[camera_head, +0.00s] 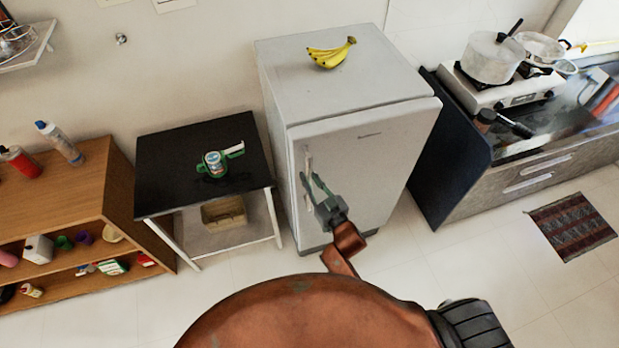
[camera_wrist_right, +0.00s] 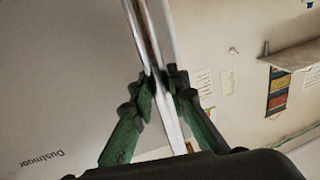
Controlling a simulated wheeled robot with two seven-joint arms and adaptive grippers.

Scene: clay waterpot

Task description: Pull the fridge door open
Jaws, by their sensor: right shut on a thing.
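The white fridge (camera_head: 285,70) stands against the back wall in the head view. Its door (camera_head: 380,165) faces me and looks closed; I cannot tell whether there is a small gap. The upright metal handle (camera_head: 307,160) is on the door's left side. My right gripper (camera_head: 310,179) is at the handle, its green fingers on either side of it. In the right wrist view, the gripper (camera_wrist_right: 163,88) is shut on the handle bar (camera_wrist_right: 147,35), with the door surface (camera_wrist_right: 60,80) to the left. My left gripper is not in view.
Bananas (camera_head: 331,53) lie on the fridge top. A counter with a stove (camera_head: 505,88) stands right. A rug (camera_head: 572,226) lies on the floor. Floor before the fridge looks clear.

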